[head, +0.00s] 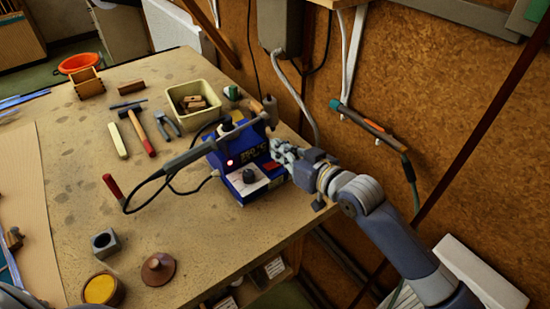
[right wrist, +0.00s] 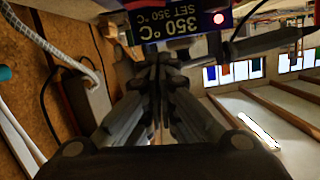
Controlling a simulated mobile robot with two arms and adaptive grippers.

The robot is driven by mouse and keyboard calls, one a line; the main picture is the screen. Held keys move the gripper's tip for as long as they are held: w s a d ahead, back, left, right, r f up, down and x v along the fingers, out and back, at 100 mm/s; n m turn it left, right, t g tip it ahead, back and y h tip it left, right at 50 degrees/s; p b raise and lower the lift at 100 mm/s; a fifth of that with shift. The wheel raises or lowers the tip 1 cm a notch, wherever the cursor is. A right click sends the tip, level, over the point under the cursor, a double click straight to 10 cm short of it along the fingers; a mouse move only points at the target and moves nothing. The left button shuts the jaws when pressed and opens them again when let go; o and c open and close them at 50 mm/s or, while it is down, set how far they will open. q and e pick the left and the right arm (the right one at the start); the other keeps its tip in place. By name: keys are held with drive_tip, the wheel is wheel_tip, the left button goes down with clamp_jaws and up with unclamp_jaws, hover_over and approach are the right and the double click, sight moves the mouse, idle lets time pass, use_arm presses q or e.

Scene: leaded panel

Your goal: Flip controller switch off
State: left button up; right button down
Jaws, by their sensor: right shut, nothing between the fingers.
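The controller (head: 228,163) is a blue box near the right edge of the bench, with a display reading 350 °C, a lit red lamp and a black knob on a pale front panel. A red switch (head: 271,166) sits at the right of that panel. My right gripper (head: 280,150) is shut and empty at the controller's right side, close to the display and switch; contact cannot be told. In the right wrist view its fingers (right wrist: 160,68) are together below the upside-down display (right wrist: 180,24); the switch is not visible there. My left gripper is not in view.
A grey iron-like tool (head: 195,152) and its black cable lie across and left of the controller. A grey wall cable (head: 308,100) hangs beside the gripper. The bench's front middle is mostly clear.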

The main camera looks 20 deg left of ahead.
sight(273, 174)
drive_tip(key=f, duration=0.1)
drive_tip(key=a+f, duration=0.1)
drive_tip(key=p, duration=0.1)
drive_tip(key=shift+w+a+f, duration=0.25)
drive_tip(key=shift+w+f, duration=0.15)
drive_tip(key=shift+s+f, duration=0.15)
drive_tip(key=shift+f, duration=0.65)
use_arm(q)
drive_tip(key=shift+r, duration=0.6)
use_arm(e)
drive_tip(key=shift+f, duration=0.1)
drive_tip(key=shift+s+a+f+b, duration=0.15)
drive_tip(key=shift+f+b, duration=0.15)
drive_tip(key=shift+f, duration=0.15)
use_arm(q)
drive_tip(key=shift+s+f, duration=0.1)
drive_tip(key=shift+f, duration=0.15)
use_arm(e)
drive_tip(key=shift+s, duration=0.1)
drive_tip(key=shift+r, duration=0.15)
